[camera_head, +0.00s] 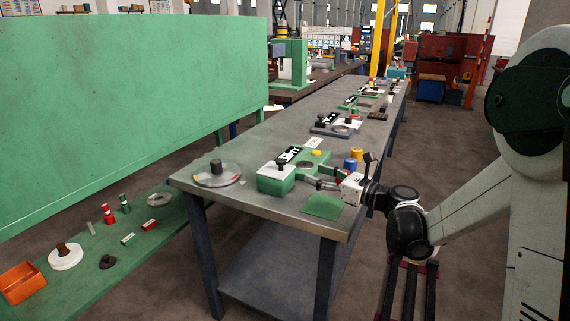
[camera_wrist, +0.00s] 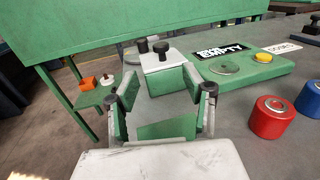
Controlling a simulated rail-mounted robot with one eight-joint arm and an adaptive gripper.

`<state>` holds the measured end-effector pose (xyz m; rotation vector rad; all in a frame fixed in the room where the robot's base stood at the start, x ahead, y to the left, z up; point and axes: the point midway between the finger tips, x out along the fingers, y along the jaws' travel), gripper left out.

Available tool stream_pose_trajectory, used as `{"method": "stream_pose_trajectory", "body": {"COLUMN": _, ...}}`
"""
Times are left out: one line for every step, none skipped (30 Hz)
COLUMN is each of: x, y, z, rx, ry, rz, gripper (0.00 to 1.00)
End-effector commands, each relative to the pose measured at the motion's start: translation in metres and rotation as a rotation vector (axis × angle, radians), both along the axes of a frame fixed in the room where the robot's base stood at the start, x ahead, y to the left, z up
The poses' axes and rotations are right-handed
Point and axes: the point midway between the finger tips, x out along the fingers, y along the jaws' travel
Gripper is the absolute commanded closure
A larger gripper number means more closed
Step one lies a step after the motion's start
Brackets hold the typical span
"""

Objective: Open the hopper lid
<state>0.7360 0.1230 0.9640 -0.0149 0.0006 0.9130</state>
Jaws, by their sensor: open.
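The hopper is a small green box with a pale lid (camera_head: 277,170) and a black knob on top, at the near end of the grey bench. In the wrist view the lid (camera_wrist: 158,62) lies flat on the box, straight ahead, with its black knob (camera_wrist: 161,47) upright. It looks closed. My gripper (camera_head: 314,182) is open and empty, to the right of the box and low over the bench. In the wrist view its two fingers (camera_wrist: 158,88) stand apart with the box beyond them. Contact with the box cannot be told.
A green base plate (camera_wrist: 245,70) with a yellow button (camera_wrist: 264,57) adjoins the box. Red (camera_wrist: 271,117) and blue (camera_wrist: 309,100) cylinders stand to the right. A green pad (camera_head: 323,206) lies at the near edge. A round disc with a black knob (camera_head: 217,167) is left of the box.

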Motion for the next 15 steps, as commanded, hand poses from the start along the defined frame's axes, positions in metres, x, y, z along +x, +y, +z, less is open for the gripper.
{"method": "stream_pose_trajectory", "body": {"x": 0.002, "y": 0.0, "z": -0.001, "rx": 0.01, "ry": 0.005, "rz": 0.0, "gripper": 0.55}}
{"method": "stream_pose_trajectory", "body": {"x": 0.003, "y": 0.001, "z": -0.002, "rx": 0.014, "ry": 0.007, "rz": 0.0, "gripper": 0.55}}
{"method": "stream_pose_trajectory", "body": {"x": 0.004, "y": 0.003, "z": -0.002, "rx": 0.018, "ry": 0.008, "rz": 0.001, "gripper": 0.55}}
{"method": "stream_pose_trajectory", "body": {"x": 0.005, "y": 0.004, "z": -0.002, "rx": 0.018, "ry": 0.008, "rz": 0.001, "gripper": 0.55}}
{"method": "stream_pose_trajectory", "body": {"x": 0.007, "y": 0.007, "z": -0.002, "rx": 0.018, "ry": 0.008, "rz": 0.002, "gripper": 0.55}}
{"method": "stream_pose_trajectory", "body": {"x": 0.01, "y": 0.01, "z": -0.002, "rx": 0.016, "ry": 0.008, "rz": 0.002, "gripper": 0.55}}
{"method": "stream_pose_trajectory", "body": {"x": 0.012, "y": 0.014, "z": -0.002, "rx": 0.016, "ry": 0.008, "rz": 0.002, "gripper": 0.55}}
{"method": "stream_pose_trajectory", "body": {"x": 0.015, "y": 0.018, "z": -0.002, "rx": 0.016, "ry": 0.008, "rz": 0.002, "gripper": 0.55}}
{"method": "stream_pose_trajectory", "body": {"x": 0.018, "y": 0.023, "z": -0.002, "rx": 0.015, "ry": 0.007, "rz": 0.003, "gripper": 0.55}}
{"method": "stream_pose_trajectory", "body": {"x": 0.022, "y": 0.027, "z": -0.002, "rx": 0.015, "ry": 0.007, "rz": 0.003, "gripper": 0.55}}
{"method": "stream_pose_trajectory", "body": {"x": 0.026, "y": 0.032, "z": -0.002, "rx": 0.015, "ry": 0.007, "rz": 0.003, "gripper": 0.55}}
{"method": "stream_pose_trajectory", "body": {"x": 0.03, "y": 0.038, "z": -0.002, "rx": 0.015, "ry": 0.007, "rz": 0.003, "gripper": 0.55}}
{"method": "stream_pose_trajectory", "body": {"x": 0.033, "y": 0.043, "z": -0.002, "rx": 0.014, "ry": 0.007, "rz": 0.003, "gripper": 0.55}}
{"method": "stream_pose_trajectory", "body": {"x": 0.037, "y": 0.047, "z": -0.002, "rx": 0.014, "ry": 0.007, "rz": 0.003, "gripper": 0.55}}
{"method": "stream_pose_trajectory", "body": {"x": 0.042, "y": 0.053, "z": -0.002, "rx": 0.014, "ry": 0.007, "rz": 0.002, "gripper": 0.55}}
